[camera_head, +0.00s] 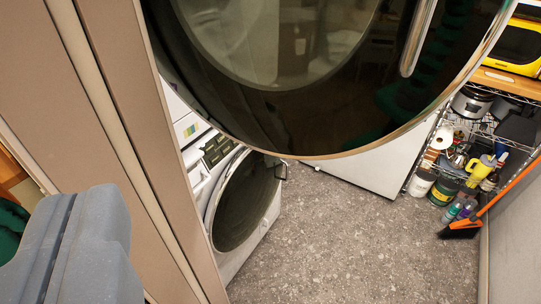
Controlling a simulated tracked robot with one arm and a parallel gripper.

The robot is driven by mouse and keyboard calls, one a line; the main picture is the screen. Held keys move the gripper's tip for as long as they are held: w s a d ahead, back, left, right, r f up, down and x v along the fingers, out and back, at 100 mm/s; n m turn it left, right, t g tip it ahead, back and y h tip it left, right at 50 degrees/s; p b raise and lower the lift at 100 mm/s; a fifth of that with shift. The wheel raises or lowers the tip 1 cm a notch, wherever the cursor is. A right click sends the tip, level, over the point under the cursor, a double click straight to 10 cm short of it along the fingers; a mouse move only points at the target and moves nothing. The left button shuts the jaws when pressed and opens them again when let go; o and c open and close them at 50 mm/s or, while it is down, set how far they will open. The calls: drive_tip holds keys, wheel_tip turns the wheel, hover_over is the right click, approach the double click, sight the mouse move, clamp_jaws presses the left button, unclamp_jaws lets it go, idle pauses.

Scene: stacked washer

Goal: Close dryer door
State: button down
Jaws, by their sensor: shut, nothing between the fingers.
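The dryer door (290,110) is the large round dark door across the top of the view. It stands open, swung out over the floor, with its upper part cut off by the picture edge. It has a silver handle (418,38) at its upper right. The dryer body is mostly hidden behind the door and the beige panel. The lower washer (245,200) shows below, its round door shut. My gripper (72,215) is at the lower left, shut and empty. In the picture it is left of the beige panel, apart from the door.
A beige panel edge (120,130) stands between my gripper and the machines. Speckled grey floor (350,235) is clear in the middle. A wire shelf (480,125) with bottles and pots is at the right, with an orange broom (490,205) beside it.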

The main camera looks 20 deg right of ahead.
drive_tip(key=w+d+f+m+t+h+p, duration=0.3)
drive_tip(key=w+f+m+h+p, duration=0.15)
drive_tip(key=w+f, duration=1.15)
drive_tip(key=s+d+f+m+h+p, duration=0.1)
drive_tip(key=s+d+f+h+p, duration=0.2)
drive_tip(key=f, duration=0.4)
drive_tip(key=s+d+f+m+h+p, duration=0.1)
drive_tip(key=s+d+f+h, duration=0.2)
drive_tip(key=d+f+h, duration=0.25)
drive_tip(key=p+x, duration=0.4)
drive_tip(key=x, duration=0.9)
drive_tip(key=shift+p, duration=0.4)
drive_tip(key=shift+w+f, duration=0.15)
